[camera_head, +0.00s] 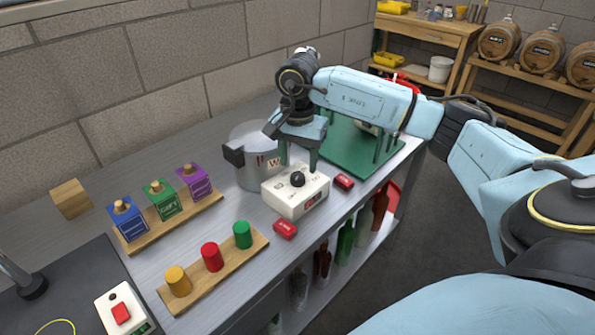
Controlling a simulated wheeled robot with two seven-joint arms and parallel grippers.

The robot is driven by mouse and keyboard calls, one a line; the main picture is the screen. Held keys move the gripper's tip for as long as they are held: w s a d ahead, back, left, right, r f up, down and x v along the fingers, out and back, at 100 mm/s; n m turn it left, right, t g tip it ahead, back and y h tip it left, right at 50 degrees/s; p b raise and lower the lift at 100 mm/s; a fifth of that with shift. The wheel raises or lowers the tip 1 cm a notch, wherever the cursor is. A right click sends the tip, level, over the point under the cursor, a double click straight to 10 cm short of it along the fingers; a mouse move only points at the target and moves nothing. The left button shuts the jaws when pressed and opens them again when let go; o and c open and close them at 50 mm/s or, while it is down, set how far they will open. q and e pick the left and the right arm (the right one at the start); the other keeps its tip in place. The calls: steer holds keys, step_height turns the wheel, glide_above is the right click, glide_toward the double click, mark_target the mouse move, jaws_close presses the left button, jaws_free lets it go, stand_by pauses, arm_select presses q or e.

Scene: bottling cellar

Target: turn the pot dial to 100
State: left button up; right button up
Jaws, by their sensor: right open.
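The pot (247,174) is a grey metal vessel standing behind a white control box (290,204). A black round dial (298,179) sits on top of this box. Its scale marks are too small to read, so I cannot tell its setting. My right gripper (299,167) points down over the box, with its two fingers apart on either side of the dial. I cannot tell whether the fingers touch it. My right arm and gripper hide part of the pot. My left gripper is not in view.
Red blocks (285,229) lie beside the box, and a green board (352,150) is behind it. A wooden rack with coloured pegs (212,257) and one with labelled blocks (165,200) stand left. Bottles (346,241) stand below the bench edge. Barrels (541,51) are far back.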

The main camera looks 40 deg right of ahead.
mark_target(298, 175)
step_height(298, 175, down, 3)
steer(key=shift+r, duration=0.2)
steer(key=shift+f, duration=0.5)
steer(key=shift+c, duration=0.7)
steer(key=c, duration=0.8)
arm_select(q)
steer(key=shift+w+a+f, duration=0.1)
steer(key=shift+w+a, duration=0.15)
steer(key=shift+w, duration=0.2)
